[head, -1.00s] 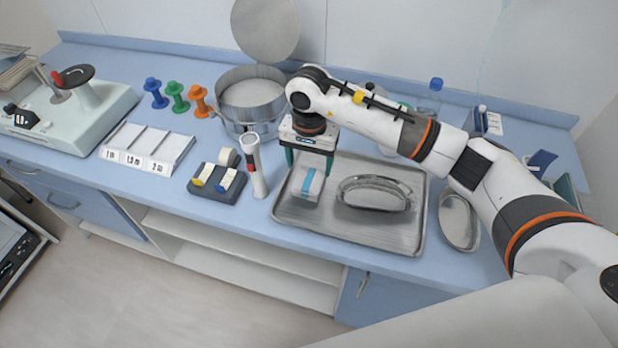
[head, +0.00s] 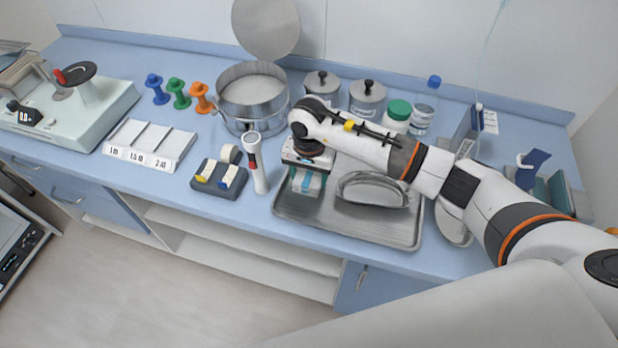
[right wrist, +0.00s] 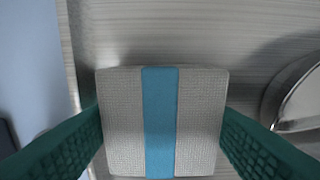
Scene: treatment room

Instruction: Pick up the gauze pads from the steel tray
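The gauze pads (head: 308,187), a pale block with a blue band, are at the left end of the steel tray (head: 372,231). In the right wrist view the gauze pads (right wrist: 198,120) fill the middle. My right gripper (head: 307,177) is low over them. Its green fingers (right wrist: 161,122) meet the block's left and right sides, with no gap visible. I cannot tell whether the block is clear of the tray floor. My left gripper is not in view.
A kidney dish (head: 372,190) lies in the tray just right of the pads. A white handheld device (head: 256,165) stands close left of the tray, beside a dark tape holder (head: 218,176). Lidded steel jars (head: 367,98) and a drum (head: 252,98) stand behind.

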